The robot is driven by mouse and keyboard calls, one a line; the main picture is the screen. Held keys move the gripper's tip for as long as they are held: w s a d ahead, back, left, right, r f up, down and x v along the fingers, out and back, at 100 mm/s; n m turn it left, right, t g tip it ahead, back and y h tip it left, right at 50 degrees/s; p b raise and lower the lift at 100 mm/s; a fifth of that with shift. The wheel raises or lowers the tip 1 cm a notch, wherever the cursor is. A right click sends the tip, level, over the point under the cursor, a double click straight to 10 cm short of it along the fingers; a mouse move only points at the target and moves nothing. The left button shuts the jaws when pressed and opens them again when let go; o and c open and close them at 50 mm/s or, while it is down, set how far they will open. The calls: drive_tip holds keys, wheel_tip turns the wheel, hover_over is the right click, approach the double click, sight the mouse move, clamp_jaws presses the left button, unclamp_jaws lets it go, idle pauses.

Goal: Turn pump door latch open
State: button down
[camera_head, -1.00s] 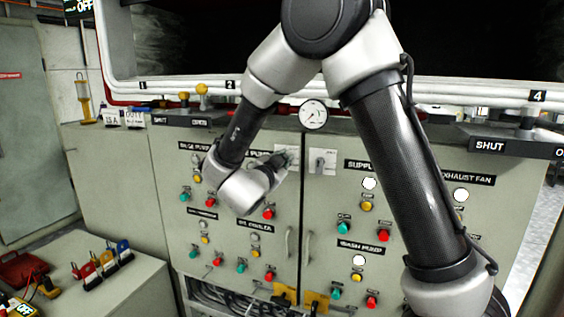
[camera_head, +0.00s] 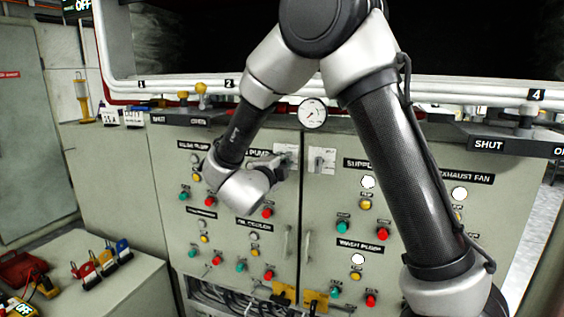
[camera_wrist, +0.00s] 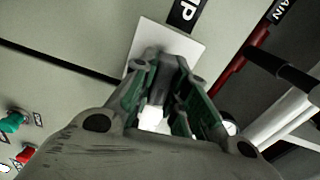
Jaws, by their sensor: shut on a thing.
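The pump door latch has a pale square plate (camera_wrist: 186,46) with a dark grey handle (camera_wrist: 153,56); it shows in the wrist view beside a black label ending in "P". My gripper (camera_wrist: 165,88) reaches over the plate with its green-grey fingers closed around the handle. In the head view my gripper (camera_head: 279,163) is at the upper right corner of the left cabinet door (camera_head: 225,215), on the latch plate (camera_head: 287,149). The fingers hide most of the handle, and its exact angle is hard to read.
A similar latch (camera_head: 321,160) sits on the right door, close beside. Colored buttons and lamps cover both doors, with a door handle (camera_head: 288,243) below. A round gauge (camera_head: 312,113) and white pipes run above. Padlocks (camera_head: 103,262) stand on a low cabinet at left.

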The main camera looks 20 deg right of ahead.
drive_tip(key=shift+f+m, duration=0.1)
drive_tip(key=shift+m, duration=0.4)
drive_tip(key=c, duration=1.4)
unclamp_jaws()
drive_tip(key=v, duration=1.2)
drive_tip(key=shift+v, duration=4.05)
